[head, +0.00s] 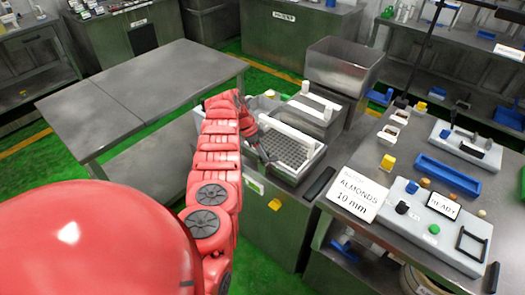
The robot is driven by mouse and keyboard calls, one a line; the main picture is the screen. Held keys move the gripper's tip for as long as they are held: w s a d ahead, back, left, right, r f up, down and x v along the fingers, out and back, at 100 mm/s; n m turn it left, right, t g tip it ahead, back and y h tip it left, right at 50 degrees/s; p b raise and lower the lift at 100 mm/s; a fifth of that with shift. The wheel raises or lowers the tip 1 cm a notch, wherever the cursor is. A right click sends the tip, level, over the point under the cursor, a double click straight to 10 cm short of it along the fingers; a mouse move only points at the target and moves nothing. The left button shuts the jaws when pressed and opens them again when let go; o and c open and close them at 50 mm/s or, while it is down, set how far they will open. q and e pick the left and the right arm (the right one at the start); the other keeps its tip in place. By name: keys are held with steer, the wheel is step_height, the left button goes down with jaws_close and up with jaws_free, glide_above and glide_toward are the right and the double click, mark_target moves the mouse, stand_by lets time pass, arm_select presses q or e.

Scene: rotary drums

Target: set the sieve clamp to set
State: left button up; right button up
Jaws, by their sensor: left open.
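The sieve (287,150) is a dark mesh tray in a white frame on the grey machine in the middle of the head view. My red left arm reaches up to its left side. My left gripper (250,126) is at the sieve's left rear corner, largely hidden by my own wrist; it is open. I cannot tell whether it touches anything. I cannot make out the sieve clamp or its setting for certain; my arm covers the machine's left side. My right gripper is out of view.
A steel hopper (343,66) stands behind the sieve. A card reading "ALMONDS 10 mm" (357,193) and a control panel (432,222) with a "READY" display are on the right bench. A bare steel table (140,88) lies left of my arm.

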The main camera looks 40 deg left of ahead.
arm_select(q)
jaws_close()
stand_by(0.3)
steer(key=shift+r+n+p, duration=0.2)
steer(key=shift+n+p, duration=0.1)
steer(key=shift+p, duration=0.55)
steer(key=n+p, duration=0.1)
steer(key=p, duration=0.2)
steer(key=shift+s+n+t+y, duration=0.1)
steer(key=shift+n+t+y, duration=0.2)
steer(key=shift+n, duration=0.1)
steer(key=shift+n+p, duration=0.4)
steer(key=shift+p, duration=0.05)
steer(key=shift+d+f+n+y+p, duration=0.1)
steer(key=shift+n+y+p, duration=0.5)
steer(key=shift+n+p, duration=0.4)
steer(key=shift+n+t+y+p, duration=0.4)
steer(key=shift+n, duration=0.9)
steer(key=shift+f, duration=0.1)
